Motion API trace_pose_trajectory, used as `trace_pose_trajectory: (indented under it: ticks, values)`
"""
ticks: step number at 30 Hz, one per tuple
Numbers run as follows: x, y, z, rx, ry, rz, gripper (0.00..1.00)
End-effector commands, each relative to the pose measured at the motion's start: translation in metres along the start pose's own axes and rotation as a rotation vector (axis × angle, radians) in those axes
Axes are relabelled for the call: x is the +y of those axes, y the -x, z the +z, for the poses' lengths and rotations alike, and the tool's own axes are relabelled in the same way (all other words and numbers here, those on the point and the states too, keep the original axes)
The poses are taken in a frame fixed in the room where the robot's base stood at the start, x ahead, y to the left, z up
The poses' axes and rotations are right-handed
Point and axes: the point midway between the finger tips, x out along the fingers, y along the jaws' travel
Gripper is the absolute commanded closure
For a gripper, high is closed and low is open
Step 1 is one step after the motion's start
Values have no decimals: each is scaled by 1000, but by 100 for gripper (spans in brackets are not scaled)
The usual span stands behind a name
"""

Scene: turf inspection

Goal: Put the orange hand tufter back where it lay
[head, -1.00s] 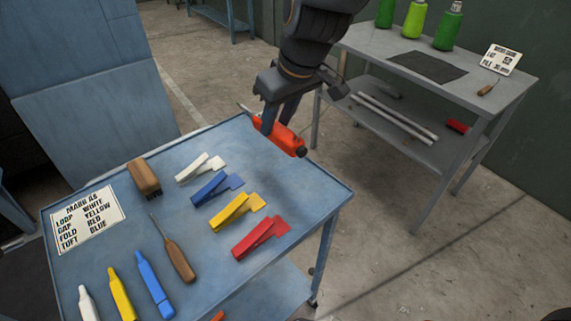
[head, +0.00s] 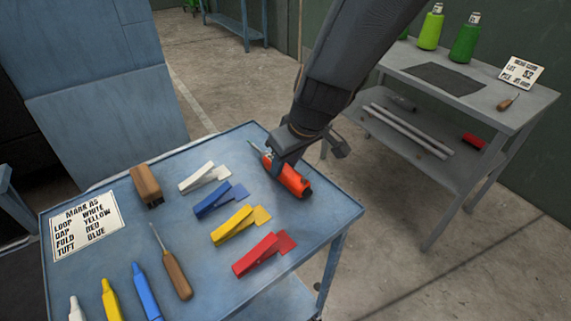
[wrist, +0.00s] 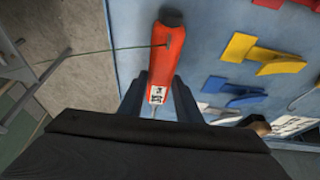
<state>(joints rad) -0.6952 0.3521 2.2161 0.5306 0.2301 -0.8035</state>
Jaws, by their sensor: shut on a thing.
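The orange hand tufter (head: 292,182) is at the far right part of the blue cart top (head: 325,212), beside the row of coloured clips. My gripper (head: 277,163) is shut on it from above. In the wrist view the tufter (wrist: 162,60) lies lengthwise between the two fingers (wrist: 160,100), with a white label near them and its thin tip partly hidden. I cannot tell whether it touches the cart top or hangs just above it.
White, blue, yellow (head: 240,225) and red (head: 264,254) clips lie left of the tufter. A wooden block (head: 146,184), a wooden-handled awl (head: 177,275), markers (head: 147,290) and a sign (head: 85,226) lie farther left. A grey table (head: 470,90) with bottles stands behind.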

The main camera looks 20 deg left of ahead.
Motion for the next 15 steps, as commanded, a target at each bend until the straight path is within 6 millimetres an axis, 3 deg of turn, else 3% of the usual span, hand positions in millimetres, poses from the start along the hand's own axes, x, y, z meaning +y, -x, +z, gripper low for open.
trace_pose_trajectory:
  ticks: [13,14,15]
  values:
    - [1,-5,1,3,0,2,100]
    - [0,-6,2,1,0,1,67]
    - [0,-5,2,1,0,1,61]
